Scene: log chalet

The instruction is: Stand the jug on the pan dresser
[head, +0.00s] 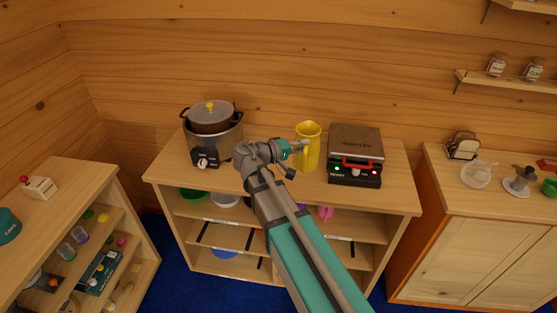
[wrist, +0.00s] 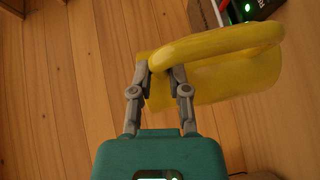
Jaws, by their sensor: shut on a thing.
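The yellow jug (head: 311,150) is upright over the middle dresser (head: 270,188), between a pot cooker and a waffle maker. I cannot tell whether its base touches the top. My gripper (head: 300,148) reaches it from the left, its fingers closed on the jug's handle. In the wrist view my gripper (wrist: 160,72) has both fingertips at one end of the looped handle of the jug (wrist: 240,80). The jug's base is out of clear sight there. Which dresser is the pan dresser is not labelled legibly.
The pot cooker (head: 205,155) stands left on the middle dresser and the waffle maker (head: 355,160) close right of the jug. A left shelf unit (head: 80,180) and a right cabinet (head: 450,190) flank it. Free wood lies at the dresser's front edge.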

